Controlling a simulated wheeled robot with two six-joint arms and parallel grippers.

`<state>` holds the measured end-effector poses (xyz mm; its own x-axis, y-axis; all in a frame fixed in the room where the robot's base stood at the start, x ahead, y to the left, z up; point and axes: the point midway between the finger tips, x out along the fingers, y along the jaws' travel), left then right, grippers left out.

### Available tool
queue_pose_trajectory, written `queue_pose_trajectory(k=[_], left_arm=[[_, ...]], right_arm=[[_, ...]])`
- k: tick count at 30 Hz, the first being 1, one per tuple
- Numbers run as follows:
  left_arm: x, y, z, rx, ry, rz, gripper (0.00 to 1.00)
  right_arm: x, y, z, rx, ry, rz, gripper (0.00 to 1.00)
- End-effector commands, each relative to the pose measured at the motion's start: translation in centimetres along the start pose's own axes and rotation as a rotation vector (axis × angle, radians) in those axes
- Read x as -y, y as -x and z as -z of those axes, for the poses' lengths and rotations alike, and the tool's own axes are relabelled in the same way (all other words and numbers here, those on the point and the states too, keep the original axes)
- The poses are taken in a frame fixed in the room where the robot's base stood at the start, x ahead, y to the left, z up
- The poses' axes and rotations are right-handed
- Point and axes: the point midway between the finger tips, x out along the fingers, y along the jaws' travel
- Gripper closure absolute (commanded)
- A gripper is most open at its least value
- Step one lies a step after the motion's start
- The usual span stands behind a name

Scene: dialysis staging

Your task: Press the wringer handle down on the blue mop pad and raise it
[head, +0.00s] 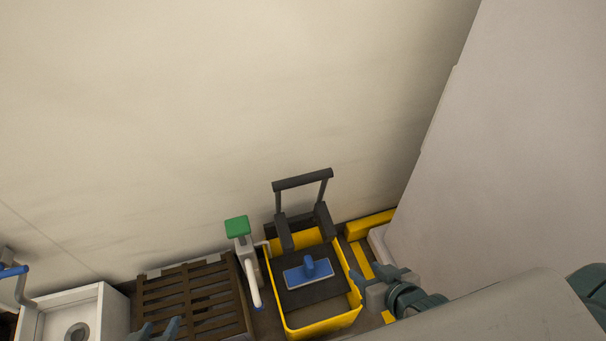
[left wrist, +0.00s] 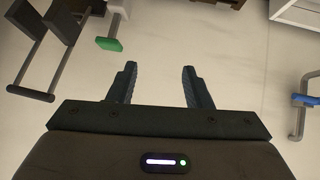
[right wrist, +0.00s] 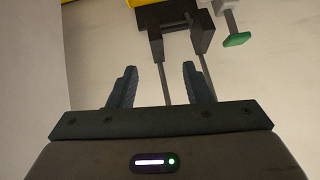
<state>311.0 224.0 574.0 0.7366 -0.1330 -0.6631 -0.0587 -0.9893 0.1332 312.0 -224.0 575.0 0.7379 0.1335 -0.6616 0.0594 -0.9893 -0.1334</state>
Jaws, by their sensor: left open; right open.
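The wringer handle (head: 302,180) is a dark crossbar on two grey rods, standing raised at the back of the yellow bucket (head: 322,326). The blue mop pad (head: 308,273) lies on a dark plate inside the bucket, below the handle. The handle's crossbar (left wrist: 30,93) also shows in the left wrist view. In the right wrist view the rods (right wrist: 161,82) run behind my gripper and the crossbar is hidden. My left gripper (head: 155,330) is open and empty, left of the bucket. My right gripper (head: 372,277) is open and empty, by the bucket's right side.
A green-topped white lever device (head: 238,228) stands just left of the bucket. A brown slatted pallet (head: 190,300) and a white box with a round drain (head: 78,332) are further left. A wall closes the back, and a large pale panel (head: 500,150) the right.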

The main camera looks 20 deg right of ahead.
Motion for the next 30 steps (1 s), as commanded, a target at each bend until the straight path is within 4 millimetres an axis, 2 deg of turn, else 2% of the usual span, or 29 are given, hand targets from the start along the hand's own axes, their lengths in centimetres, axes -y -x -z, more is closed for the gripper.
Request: queue_pose_trajectory(k=[9,14,18,20,23,26,30], left_arm=[[0.4,5.9,5.1,0.201,-0.070,0.059,0.55],[1.4,8.0,6.5,0.334,-0.099,0.110,0.55],[2.6,8.4,6.6,0.445,-0.113,0.155,0.55],[3.4,7.9,5.9,0.497,-0.116,0.174,0.55],[5.0,5.1,2.8,0.560,-0.116,0.195,0.55],[6.2,2.1,-0.9,0.590,-0.113,0.203,0.55],[7.8,-1.8,-7.0,0.619,-0.105,0.205,0.55]], right_arm=[[-0.2,6.1,5.6,0.203,0.087,-0.052,0.55],[-0.7,8.7,8.2,0.339,0.155,-0.080,0.55],[-1.0,10.1,10.6,0.457,0.238,-0.078,0.55],[-1.1,10.2,11.9,0.511,0.291,-0.062,0.55],[-1.1,8.5,13.0,0.582,0.399,0.000,0.55],[-0.8,6.3,14.1,0.614,0.503,0.077,0.55],[-0.2,3.0,16.1,0.629,0.659,0.206,0.55]])
